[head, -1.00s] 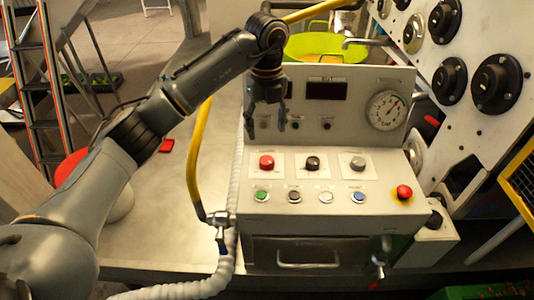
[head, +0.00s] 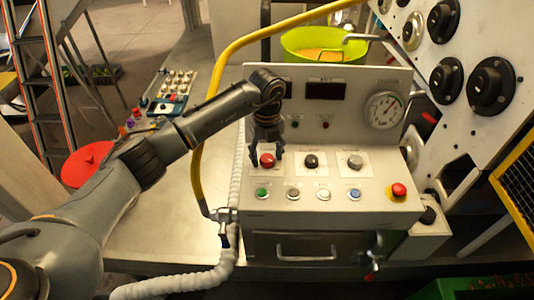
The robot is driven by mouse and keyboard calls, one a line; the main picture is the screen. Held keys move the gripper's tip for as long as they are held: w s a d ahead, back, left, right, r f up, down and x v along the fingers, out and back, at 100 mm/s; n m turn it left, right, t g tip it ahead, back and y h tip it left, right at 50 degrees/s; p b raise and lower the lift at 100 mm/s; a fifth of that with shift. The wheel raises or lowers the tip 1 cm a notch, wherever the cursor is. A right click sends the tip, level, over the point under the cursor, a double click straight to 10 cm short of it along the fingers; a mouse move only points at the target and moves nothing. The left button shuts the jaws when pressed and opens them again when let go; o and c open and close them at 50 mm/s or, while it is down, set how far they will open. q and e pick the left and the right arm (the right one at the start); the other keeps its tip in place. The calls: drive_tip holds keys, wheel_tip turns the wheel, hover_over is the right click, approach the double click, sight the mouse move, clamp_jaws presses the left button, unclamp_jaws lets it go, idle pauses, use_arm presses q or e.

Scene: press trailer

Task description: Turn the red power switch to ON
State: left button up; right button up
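The red knob (head: 267,160), which I take for the power switch, is on a pale plate at the left of the upper row on the grey control box (head: 330,212). My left gripper (head: 267,157) reaches down to it from above, with one finger on each side of the knob. The fingers look apart; whether they touch the knob I cannot tell. The knob's top is partly hidden by the gripper, and its ON marking is too small to read. My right gripper is not in view.
Beside the red knob are a black knob (head: 311,160) and a grey knob (head: 355,161). Several round buttons sit below. A red mushroom button (head: 398,190) is at the right. A yellow hose (head: 197,150) and a white corrugated hose (head: 236,180) run along the box's left side.

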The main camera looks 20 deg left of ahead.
use_arm(q)
drive_tip(key=c, duration=0.8)
drive_tip(key=shift+f+m+b, duration=0.15)
drive_tip(key=shift+m+b, duration=0.55)
drive_tip(key=shift+b, duration=0.15)
drive_tip(key=m+b, duration=0.6)
drive_tip(key=shift+f, duration=0.1)
drive_tip(key=m+b, duration=0.4)
drive_tip(key=m, duration=0.1)
drive_tip(key=m+b, duration=0.1)
drive_tip(key=m, duration=0.1)
drive_tip(key=shift+m+b, duration=0.3)
drive_tip(key=shift+m, duration=0.1)
drive_tip(key=shift+r+m+b, duration=0.25)
drive_tip(key=shift+m+b, duration=0.3)
drive_tip(key=shift+m, duration=0.85)
drive_tip(key=o, duration=1.1)
